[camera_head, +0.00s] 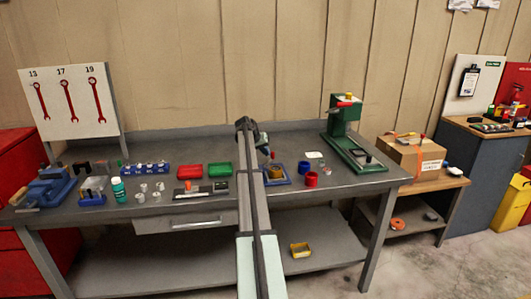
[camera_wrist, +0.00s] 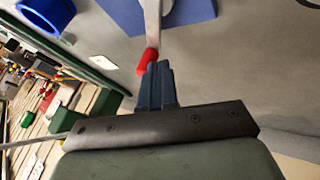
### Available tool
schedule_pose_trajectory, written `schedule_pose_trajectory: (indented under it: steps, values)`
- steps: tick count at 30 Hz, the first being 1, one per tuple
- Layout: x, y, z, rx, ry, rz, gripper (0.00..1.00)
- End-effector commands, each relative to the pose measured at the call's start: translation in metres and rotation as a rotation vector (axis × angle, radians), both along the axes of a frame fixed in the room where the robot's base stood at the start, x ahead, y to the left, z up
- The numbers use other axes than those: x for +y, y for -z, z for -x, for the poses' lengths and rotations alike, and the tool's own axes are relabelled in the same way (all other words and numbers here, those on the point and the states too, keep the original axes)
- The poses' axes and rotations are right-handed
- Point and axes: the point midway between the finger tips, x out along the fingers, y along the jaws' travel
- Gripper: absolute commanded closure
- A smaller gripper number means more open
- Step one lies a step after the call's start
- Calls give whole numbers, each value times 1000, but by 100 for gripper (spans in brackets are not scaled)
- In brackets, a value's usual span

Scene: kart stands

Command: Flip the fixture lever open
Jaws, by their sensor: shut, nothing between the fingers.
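The fixture has a blue base (camera_head: 284,181), which stands on the grey workbench just beyond my arm. In the wrist view its blue base (camera_wrist: 190,12) is at the top, with a pale metal lever (camera_wrist: 152,22) that ends in a red tip (camera_wrist: 146,62). My gripper (camera_wrist: 157,68) is shut and empty, its fingertips right at the red tip. They look close to it or touching; I cannot tell which. In the head view my gripper (camera_head: 265,150) is above the fixture, and my arm hides part of it.
A green press (camera_head: 345,135) is farther right. Green (camera_head: 220,169) and red bins (camera_head: 190,171) stand left of my arm. The bench front right is clear.

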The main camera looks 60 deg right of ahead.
Motion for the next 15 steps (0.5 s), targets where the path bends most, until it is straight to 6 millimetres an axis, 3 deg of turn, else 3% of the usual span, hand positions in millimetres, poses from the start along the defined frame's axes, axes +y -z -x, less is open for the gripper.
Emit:
schedule_pose_trajectory:
  steps: [8,15]
  values:
    - [-6,0,4,2,136,-1,100]
    - [-12,0,13,2,358,1,100]
